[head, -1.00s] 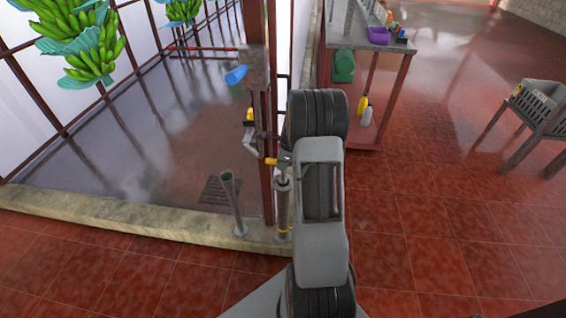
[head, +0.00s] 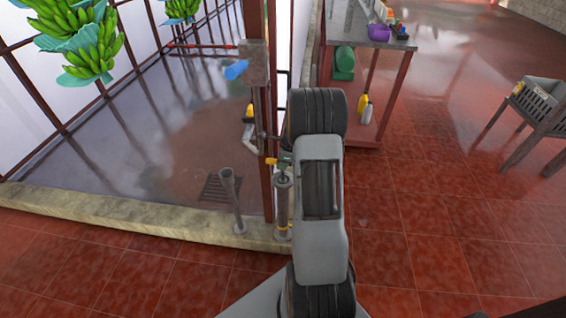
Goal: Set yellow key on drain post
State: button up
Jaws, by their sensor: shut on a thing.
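A yellow key (head: 272,160) shows just left of my arm, with its yellow end pointing left. It is level with the top of a grey upright post (head: 283,205) with a yellow band near its foot, which I take as the drain post. My gripper (head: 286,161) is mostly hidden behind my arm; only a small dark part shows beside the key, and it is shut on the key. A thin stem stands between the key and the post top; whether they touch, I cannot tell.
A red-legged bench (head: 375,85) stands at right.

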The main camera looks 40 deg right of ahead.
jog(key=shift+f, duration=0.65)
dwell(0.8)
jog(key=o, duration=1.3)
jog(key=shift+o, duration=0.2)
jog(key=shift+r+p, duration=3.6)
jog(key=shift+r, duration=0.65)
